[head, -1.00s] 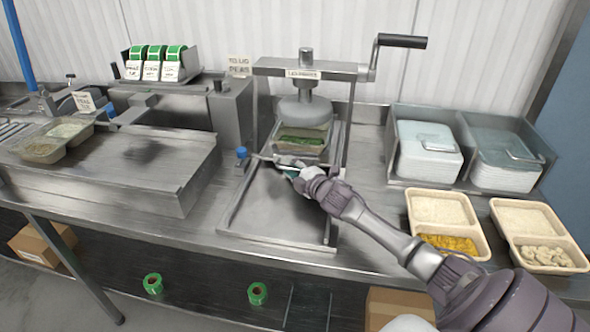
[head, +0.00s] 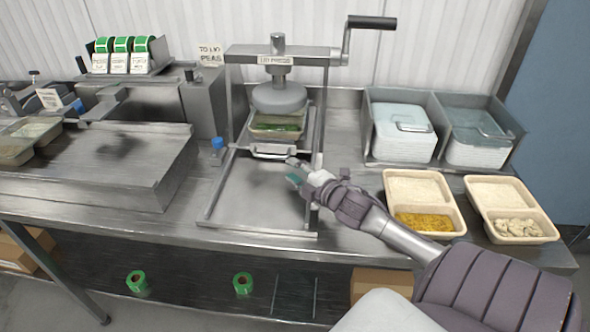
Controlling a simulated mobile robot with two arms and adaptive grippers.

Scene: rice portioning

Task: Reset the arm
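My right gripper (head: 294,172) is in front of the lid press (head: 278,60), over the right side of its metal base tray (head: 245,195). Its fingertips are close to the handle (head: 273,152) of the press slide; I cannot tell whether they touch it. The fingers look parted, with a teal pad showing and nothing seen between them. A food tray with green contents (head: 277,123) sits under the round press head (head: 279,97). My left gripper is not in view.
Two two-part trays, one with yellow food (head: 423,222) and one with pale pieces (head: 515,227), stand at the right. Bins of white lids (head: 403,138) are behind them. A sealing machine (head: 110,165) and filled trays (head: 30,130) are at the left.

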